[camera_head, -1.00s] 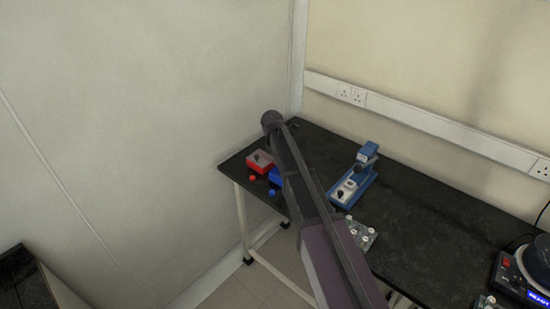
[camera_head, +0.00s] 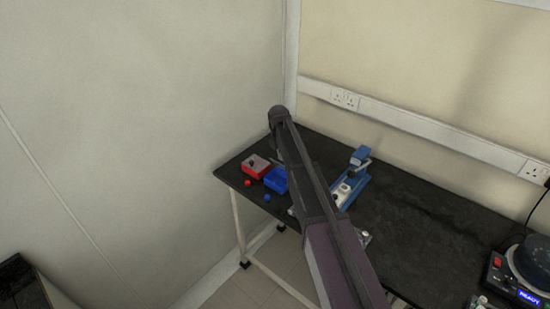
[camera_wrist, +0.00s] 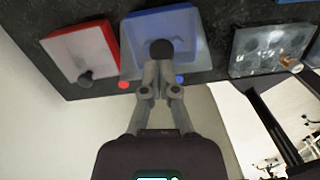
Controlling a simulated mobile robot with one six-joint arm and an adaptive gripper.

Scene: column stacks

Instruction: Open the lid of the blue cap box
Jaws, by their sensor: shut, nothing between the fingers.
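The blue cap box (camera_head: 274,182) stands near the left end of the dark table, partly behind my arm in the head view. The wrist view shows it from above (camera_wrist: 194,25), with a pale translucent lid lying over it and a dark round knob (camera_wrist: 161,49) on the lid. My gripper (camera_wrist: 160,82) is shut and empty, its fingertips at the box's near edge in the picture, just below the knob. I cannot tell whether they touch the box. A small blue cap (camera_wrist: 180,80) and a red cap (camera_wrist: 123,84) lie beside the box.
A red box (camera_head: 257,168) with a translucent lid and dark knob stands left of the blue box. A blue device (camera_head: 360,157) stands to the right. A clear-topped tray (camera_wrist: 268,47) lies right of the box in the wrist view. A wall closes off the left.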

